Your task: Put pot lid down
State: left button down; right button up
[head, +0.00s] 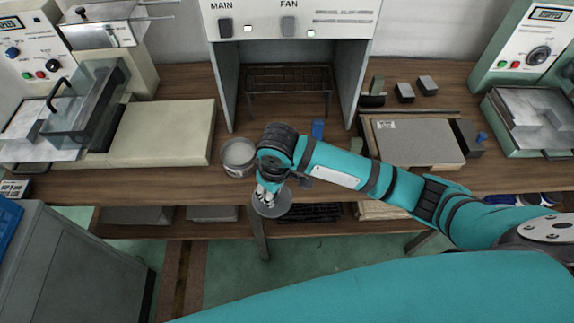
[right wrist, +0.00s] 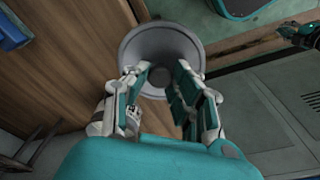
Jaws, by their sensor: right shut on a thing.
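The pot lid (head: 272,207) is a round grey disc. My right gripper (head: 268,189) is shut on it and holds it at the bench's front edge, seemingly just out over it. In the right wrist view, the lid (right wrist: 150,42) shows as a wide grey disc beyond the fingers of my right gripper (right wrist: 163,80); the fingers partly hide its middle. The open pot (head: 238,154), grey with a pale inside, stands on the bench just left of my right wrist. A teal and dark part at the right edge of the wrist view looks like my left gripper (right wrist: 304,35); its fingers are unclear.
The wooden bench (head: 190,185) has a narrow bare strip along its front. A hood (head: 290,25) with a wire rack (head: 288,80) stands behind the pot. A beige slab (head: 165,130) lies left, and a grey panel in a tray (head: 415,142) lies right. A small blue block (head: 318,129) stands near my wrist.

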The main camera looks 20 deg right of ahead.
jog(key=w+d, duration=0.2)
jog(key=w+d+p, duration=0.1)
jog(key=w+d, duration=0.1)
jog(key=w, duration=0.1)
jog(key=w+d+f, duration=0.1)
jog(key=w+d, duration=0.1)
jog(key=shift+w, duration=0.4)
jog(key=f, duration=0.1)
jog(key=f+p, duration=0.1)
jog(key=shift+w+d+f, duration=0.25)
jog(key=shift+d+f, duration=0.05)
jog(key=shift+f, duration=0.5)
jog(key=o, duration=0.9)
jog(key=shift+f, duration=0.1)
notch_tip(320, 180, up, 12)
jog(key=s, duration=0.1)
jog(key=shift+d+b, duration=0.3)
jog(key=shift+d, duration=0.1)
jog(key=shift+s, duration=0.1)
